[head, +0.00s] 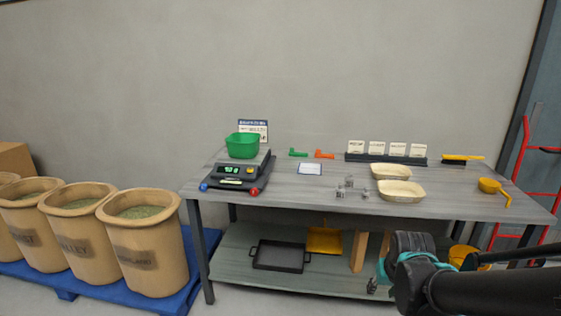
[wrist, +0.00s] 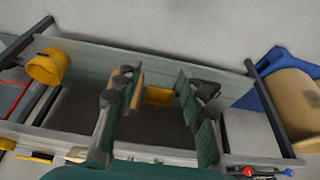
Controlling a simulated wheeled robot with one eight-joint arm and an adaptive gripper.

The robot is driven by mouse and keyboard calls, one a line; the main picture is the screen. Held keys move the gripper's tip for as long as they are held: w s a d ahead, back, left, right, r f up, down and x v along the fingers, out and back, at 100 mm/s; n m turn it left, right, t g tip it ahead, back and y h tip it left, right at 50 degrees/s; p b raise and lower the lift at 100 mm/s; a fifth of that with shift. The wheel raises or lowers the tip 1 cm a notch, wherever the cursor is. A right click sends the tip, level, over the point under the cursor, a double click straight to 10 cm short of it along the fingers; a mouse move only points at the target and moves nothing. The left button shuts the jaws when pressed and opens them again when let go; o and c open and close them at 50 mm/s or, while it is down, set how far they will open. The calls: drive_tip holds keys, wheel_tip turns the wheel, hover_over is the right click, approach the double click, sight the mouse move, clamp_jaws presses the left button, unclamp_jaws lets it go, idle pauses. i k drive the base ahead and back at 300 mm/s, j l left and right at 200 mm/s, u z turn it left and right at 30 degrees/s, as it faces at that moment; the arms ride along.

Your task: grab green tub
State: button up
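The green tub (head: 242,145) sits upright on the digital scale (head: 236,176) at the left end of the table in the head view. The scale's display is lit green. My gripper (wrist: 160,82) is open, with its two fingers wide apart and nothing between them in the wrist view. In the head view my arm reaches in from the lower right, well to the right of the tub and lower than it. The green tub does not show in the wrist view.
The table (head: 300,196) also bears two cream trays (head: 401,191), small metal weights (head: 348,187), a card rack (head: 386,158) and a yellow scoop (head: 494,188). A black tray (head: 280,257) lies on the lower shelf. Tan barrels (head: 143,245) stand on a blue pallet at left.

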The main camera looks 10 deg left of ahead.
sight(240, 145)
drive_tip(key=i+j, duration=0.1)
drive_tip(key=j, duration=0.3)
drive_tip(key=i+j, duration=0.15)
drive_tip(key=j, duration=0.2)
drive_tip(key=i+j, duration=0.1)
drive_tip(key=j, duration=0.3)
drive_tip(key=i+j, duration=0.1)
drive_tip(key=j, duration=0.3)
drive_tip(key=i+j, duration=0.15)
drive_tip(key=j, duration=0.25)
